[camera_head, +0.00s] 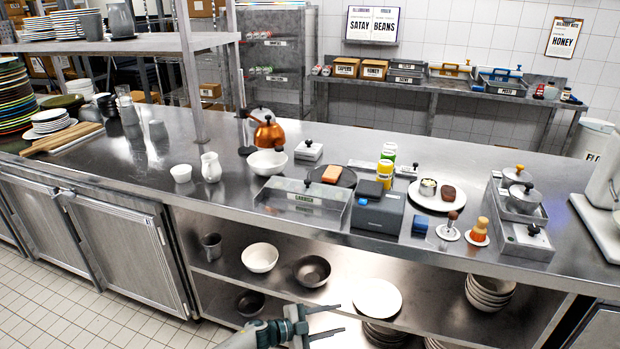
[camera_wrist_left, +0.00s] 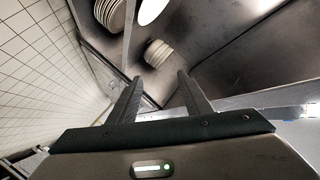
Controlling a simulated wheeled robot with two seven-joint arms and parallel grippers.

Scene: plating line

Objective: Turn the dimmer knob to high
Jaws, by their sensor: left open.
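Several dark knobs show in the head view, and I cannot tell which one is the dimmer. A small light box (camera_head: 308,153) with a black knob (camera_head: 308,143) on top stands at the back of the counter. A similar small box with a dark knob (camera_head: 414,166) is behind the white plate. A grey unit at the right has a dark knob (camera_head: 533,229) on its front end. No knob setting is readable. My left gripper (camera_head: 340,319) is open and empty, low before the counter's front, apart from all the knobs. Its open fingers show in the left wrist view (camera_wrist_left: 160,78).
The steel counter (camera_head: 240,202) carries an orange kettle (camera_head: 268,131), a grey "GARNISH" bin (camera_head: 303,199) and a plate with food (camera_head: 420,202). Lidded pots (camera_head: 525,198) stand at the right. Bowls (camera_head: 260,257) and plates (camera_head: 377,297) sit on the lower shelf. The counter's left-centre is mostly clear.

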